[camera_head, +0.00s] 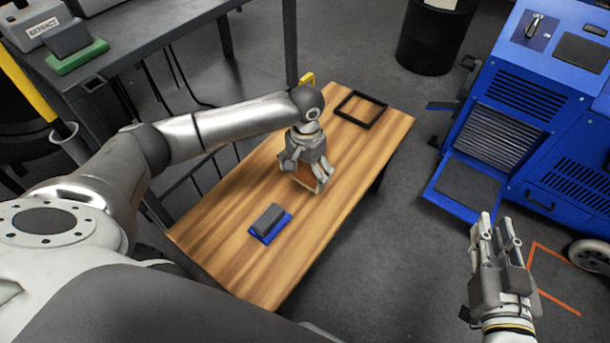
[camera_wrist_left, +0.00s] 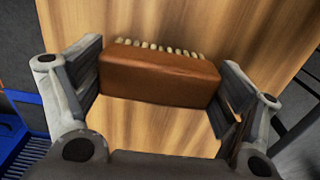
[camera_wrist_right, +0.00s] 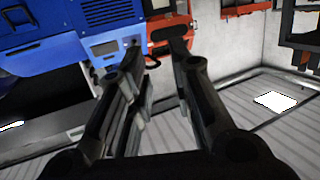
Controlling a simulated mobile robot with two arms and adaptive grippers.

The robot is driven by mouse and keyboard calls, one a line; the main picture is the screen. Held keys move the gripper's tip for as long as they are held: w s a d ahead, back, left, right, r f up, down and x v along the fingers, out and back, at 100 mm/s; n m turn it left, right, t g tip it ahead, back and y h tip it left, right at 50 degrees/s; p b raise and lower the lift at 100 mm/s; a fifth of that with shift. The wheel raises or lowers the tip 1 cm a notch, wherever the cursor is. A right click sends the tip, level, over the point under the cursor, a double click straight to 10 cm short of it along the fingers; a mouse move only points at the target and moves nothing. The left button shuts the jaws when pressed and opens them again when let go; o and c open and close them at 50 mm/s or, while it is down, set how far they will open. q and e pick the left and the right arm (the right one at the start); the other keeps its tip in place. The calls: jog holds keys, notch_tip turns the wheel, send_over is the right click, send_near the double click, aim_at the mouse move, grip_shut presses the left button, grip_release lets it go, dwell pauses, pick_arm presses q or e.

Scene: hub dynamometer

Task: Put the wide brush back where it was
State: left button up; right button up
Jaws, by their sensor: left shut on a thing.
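The wide brush (camera_wrist_left: 160,75) is a brown block with a row of pale bristles along its far edge in the left wrist view. My left gripper (camera_wrist_left: 160,90) is shut on it, with one finger at each end. In the head view my left gripper (camera_head: 308,182) is over the middle of the wooden table (camera_head: 225,235), and it hides most of the brush (camera_head: 303,178). I cannot tell whether the brush touches the table. My right gripper (camera_head: 495,232) is off to the right of the table over the floor, empty, with its fingers apart.
A black square frame (camera_head: 361,109) lies at the table's far end. A blue brush or block with a grey top (camera_head: 270,222) lies near the front. A blue machine (camera_head: 530,110) stands right. A grey bench (camera_head: 130,40) with a green-based block (camera_head: 74,48) stands back left.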

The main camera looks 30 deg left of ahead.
pick_arm(q)
jog(key=shift+f, duration=0.65)
pick_arm(e)
jog(key=r, duration=0.1)
jog(key=r+t, duration=0.2)
jog(key=shift+w+a+r+y, duration=0.25)
jog(key=shift+a+r+y, duration=0.05)
jog(key=shift+a+y, duration=0.1)
jog(key=shift+d+f, duration=0.1)
pick_arm(q)
jog(key=o, duration=0.8)
jog(key=shift+f, duration=0.1)
pick_arm(e)
jog(key=shift+f, duration=0.25)
